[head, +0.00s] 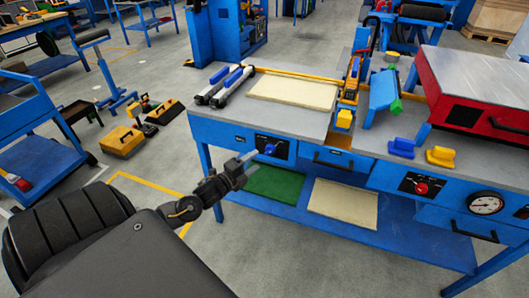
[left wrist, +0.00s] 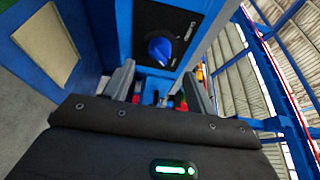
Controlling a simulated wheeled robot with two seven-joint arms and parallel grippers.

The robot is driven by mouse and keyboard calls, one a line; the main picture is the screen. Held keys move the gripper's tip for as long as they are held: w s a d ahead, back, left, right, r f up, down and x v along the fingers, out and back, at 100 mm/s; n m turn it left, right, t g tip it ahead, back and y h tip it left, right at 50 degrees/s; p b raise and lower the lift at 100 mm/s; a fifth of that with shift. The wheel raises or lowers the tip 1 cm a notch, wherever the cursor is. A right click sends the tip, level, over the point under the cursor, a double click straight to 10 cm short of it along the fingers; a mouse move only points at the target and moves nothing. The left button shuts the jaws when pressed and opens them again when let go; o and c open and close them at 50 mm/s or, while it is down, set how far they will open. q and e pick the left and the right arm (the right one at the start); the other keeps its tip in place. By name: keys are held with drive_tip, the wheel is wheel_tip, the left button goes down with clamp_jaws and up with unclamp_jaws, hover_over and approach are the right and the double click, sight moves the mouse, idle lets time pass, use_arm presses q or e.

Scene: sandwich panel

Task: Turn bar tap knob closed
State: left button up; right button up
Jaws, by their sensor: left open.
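A blue knob (head: 270,149) sits on a black plate on the front of the blue workbench, and a red knob (head: 421,188) sits on another black plate further right. I cannot tell by a label which is the bar tap. My left gripper (head: 246,165) is open and empty, just left of and in front of the blue knob. In the left wrist view the blue knob (left wrist: 160,50) is ahead of the left gripper (left wrist: 160,74), beyond the fingertips and roughly centred between them. The fingers appear clear of it. My right gripper is not in view.
The workbench top (head: 300,118) holds a pale panel (head: 292,91), blue and yellow tools and a red box (head: 480,85). A round gauge (head: 486,203) is at the right. A lower shelf carries a green sheet (head: 275,184) and a pale sheet (head: 343,204).

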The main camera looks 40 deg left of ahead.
sight(266, 152)
use_arm(q)
drive_tip(key=w, duration=0.7)
drive_tip(key=shift+w+d, duration=0.1)
drive_tip(key=shift+d, duration=0.05)
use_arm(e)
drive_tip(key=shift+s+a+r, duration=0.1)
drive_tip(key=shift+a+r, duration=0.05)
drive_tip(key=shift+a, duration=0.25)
use_arm(q)
drive_tip(key=shift+c, duration=0.4)
